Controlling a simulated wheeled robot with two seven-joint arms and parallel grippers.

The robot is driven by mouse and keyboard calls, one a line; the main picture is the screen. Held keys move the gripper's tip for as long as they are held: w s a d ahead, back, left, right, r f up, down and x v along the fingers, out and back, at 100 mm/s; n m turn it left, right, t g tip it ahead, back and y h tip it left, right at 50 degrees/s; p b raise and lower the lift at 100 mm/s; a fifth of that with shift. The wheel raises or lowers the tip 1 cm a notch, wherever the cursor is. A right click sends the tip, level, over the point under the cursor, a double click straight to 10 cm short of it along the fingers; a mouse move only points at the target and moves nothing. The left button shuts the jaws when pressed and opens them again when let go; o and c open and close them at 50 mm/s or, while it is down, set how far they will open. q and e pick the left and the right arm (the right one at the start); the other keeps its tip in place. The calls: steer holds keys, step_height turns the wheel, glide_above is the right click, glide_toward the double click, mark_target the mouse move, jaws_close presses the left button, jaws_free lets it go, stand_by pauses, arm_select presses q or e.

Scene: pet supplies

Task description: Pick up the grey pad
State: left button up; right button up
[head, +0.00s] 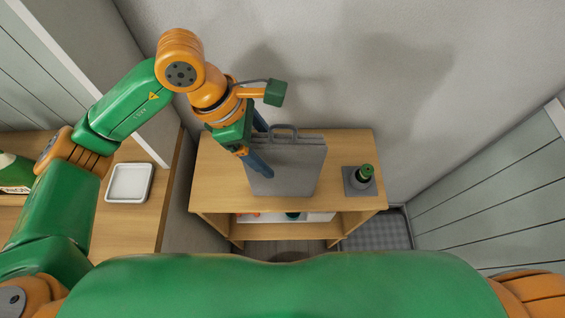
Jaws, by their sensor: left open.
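My left gripper (263,150) is open at the pad's left back corner, with one dark blue finger overlapping the pad's left side in the picture. The other finger shows behind, near the handle. I cannot tell whether either finger touches the pad. My right gripper is not in view.
A small grey square (350,187) with a dark, green-topped container (363,174) on it sits at the table's right. The wooden table (226,188) has an open shelf below. A white tray (129,182) lies on a left counter. A grey wall stands behind.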

arm_select(q)
steer(key=x, duration=0.3)
steer(key=shift+w+r, duration=0.1)
jaws_close()
stand_by(1.2)
